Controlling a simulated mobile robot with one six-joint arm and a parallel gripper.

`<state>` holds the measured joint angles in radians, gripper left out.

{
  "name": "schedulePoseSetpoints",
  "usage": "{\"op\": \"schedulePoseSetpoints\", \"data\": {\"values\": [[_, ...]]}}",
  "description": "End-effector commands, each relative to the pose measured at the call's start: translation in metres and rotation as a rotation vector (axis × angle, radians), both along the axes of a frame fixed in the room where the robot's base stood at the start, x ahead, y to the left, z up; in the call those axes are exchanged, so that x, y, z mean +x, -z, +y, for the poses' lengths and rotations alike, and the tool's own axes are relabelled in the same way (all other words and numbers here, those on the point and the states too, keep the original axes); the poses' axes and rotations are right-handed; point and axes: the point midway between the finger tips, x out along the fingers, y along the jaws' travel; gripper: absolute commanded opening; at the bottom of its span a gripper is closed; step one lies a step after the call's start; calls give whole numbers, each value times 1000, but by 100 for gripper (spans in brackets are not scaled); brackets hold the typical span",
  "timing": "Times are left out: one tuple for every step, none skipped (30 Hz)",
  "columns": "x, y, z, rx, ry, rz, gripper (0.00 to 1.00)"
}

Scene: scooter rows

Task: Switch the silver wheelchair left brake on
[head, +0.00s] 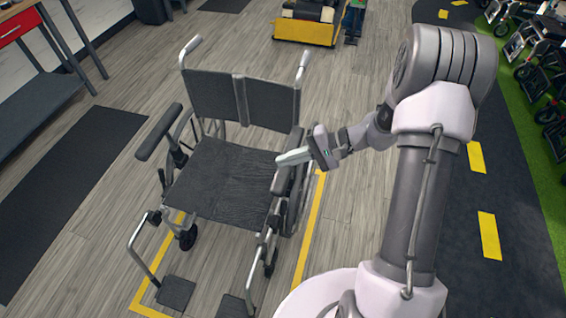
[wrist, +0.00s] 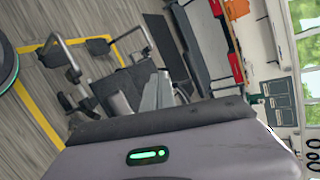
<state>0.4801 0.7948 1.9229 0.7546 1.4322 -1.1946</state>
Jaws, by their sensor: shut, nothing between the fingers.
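The silver wheelchair (head: 240,75) stands upright in the head view, facing me, with a black seat (head: 215,180) and backrest. Its left side is at the picture's right, with an armrest (head: 283,178) and a wheel below. Dark fittings low on that side (head: 266,236) may include the left brake, but the lever cannot be made out clearly. My gripper (head: 283,158) is shut and empty, at the left armrest, above the brake area; whether it touches the armrest is unclear. The wrist view shows part of the wheelchair (wrist: 72,75) tilted, with my gripper body covering the bottom.
Yellow floor lines (head: 311,230) frame the wheelchair. A dark mat (head: 75,180) and a bench with a red drawer (head: 18,25) are at the left. A yellow cart (head: 305,30) stands behind. Scooters (head: 545,75) line the right edge. The floor between is clear.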

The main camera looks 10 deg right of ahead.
Motion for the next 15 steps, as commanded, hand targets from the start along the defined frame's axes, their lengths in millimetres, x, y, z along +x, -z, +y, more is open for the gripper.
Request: {"op": "schedulePoseSetpoints", "data": {"values": [[8,40,-13,64,59,-4,0],[12,62,-20,99,98,-19,0],[17,90,-30,141,154,-40,0],[19,111,-38,169,197,-58,0],[20,132,-45,191,241,-75,0],[19,160,-53,217,301,-97,0],[17,181,-59,232,347,-112,0],[14,202,-65,244,393,-128,0],[9,230,-72,256,454,-149,0],[4,249,-76,261,501,-163,0],[-1,267,-80,262,544,-177,0],[-9,289,-83,261,595,-192,0],[-14,303,-85,259,630,-202,0],[-19,315,-87,256,660,-211,0],[-25,328,-88,250,691,-220,0]]}}
